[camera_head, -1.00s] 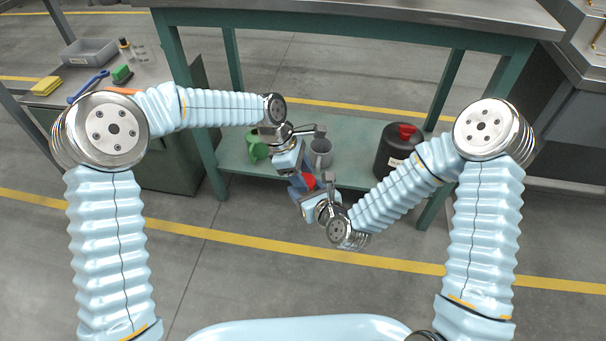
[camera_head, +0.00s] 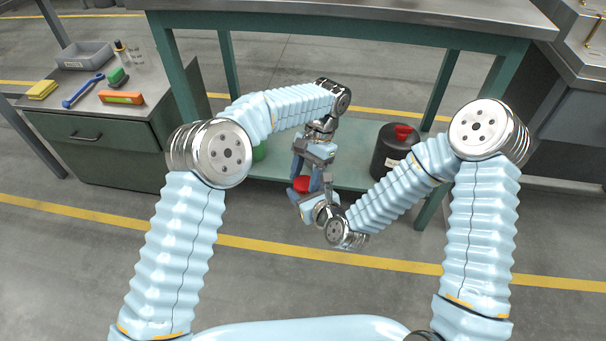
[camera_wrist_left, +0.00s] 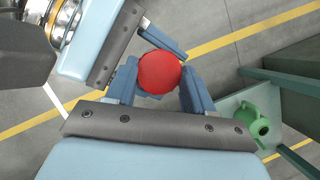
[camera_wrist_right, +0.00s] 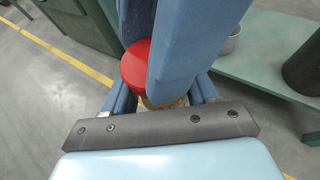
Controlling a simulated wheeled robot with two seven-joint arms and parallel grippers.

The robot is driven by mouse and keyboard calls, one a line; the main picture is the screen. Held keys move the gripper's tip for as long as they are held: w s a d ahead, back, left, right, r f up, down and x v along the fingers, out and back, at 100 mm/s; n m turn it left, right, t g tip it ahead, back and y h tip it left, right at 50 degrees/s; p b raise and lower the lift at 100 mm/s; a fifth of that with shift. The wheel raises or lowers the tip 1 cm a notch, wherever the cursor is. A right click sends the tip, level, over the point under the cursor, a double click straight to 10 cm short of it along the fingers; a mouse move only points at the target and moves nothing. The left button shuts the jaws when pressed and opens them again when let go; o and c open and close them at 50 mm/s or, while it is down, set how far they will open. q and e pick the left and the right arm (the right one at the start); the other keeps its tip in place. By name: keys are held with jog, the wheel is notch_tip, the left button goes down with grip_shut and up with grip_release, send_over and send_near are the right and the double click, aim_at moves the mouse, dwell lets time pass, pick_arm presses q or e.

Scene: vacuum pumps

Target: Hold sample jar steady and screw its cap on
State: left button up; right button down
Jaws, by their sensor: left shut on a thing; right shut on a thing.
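The sample jar's red cap (camera_head: 302,184) is in front of the bench's lower shelf. It shows from above in the left wrist view (camera_wrist_left: 160,73), between the blue fingers of my left gripper (camera_wrist_left: 163,88), which is shut on it. My right gripper (camera_wrist_right: 163,93) is shut on the sample jar (camera_wrist_right: 166,103), holding it off the floor; only a small tan part of the jar shows. The cap (camera_wrist_right: 138,66) is right above the jar in the right wrist view. A left finger covers their meeting line, so I cannot tell how far it is seated.
A green jug (camera_wrist_left: 254,120) is also on that shelf. The steel bench top (camera_head: 350,18) overhangs it. A grey tray (camera_head: 86,55) and tools sit on the left cabinet.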

pick_arm(q)
jog(key=m, duration=0.2)
jog(key=m+t+y, duration=0.1)
jog(key=m, duration=0.1)
jog(key=m+t, duration=0.1)
jog(key=m, duration=0.1)
jog(key=shift+w+a, duration=0.25)
jog(key=shift+a, duration=0.15)
jog(key=shift+o, duration=0.2)
jog(key=shift+y, duration=0.3)
jog(key=o, duration=0.8)
jog(key=shift+d, duration=0.1)
jog(key=shift+o, duration=1.1)
jog(key=shift+s+d+m, duration=0.1)
jog(key=shift+m, duration=0.2)
jog(key=shift+r, duration=0.1)
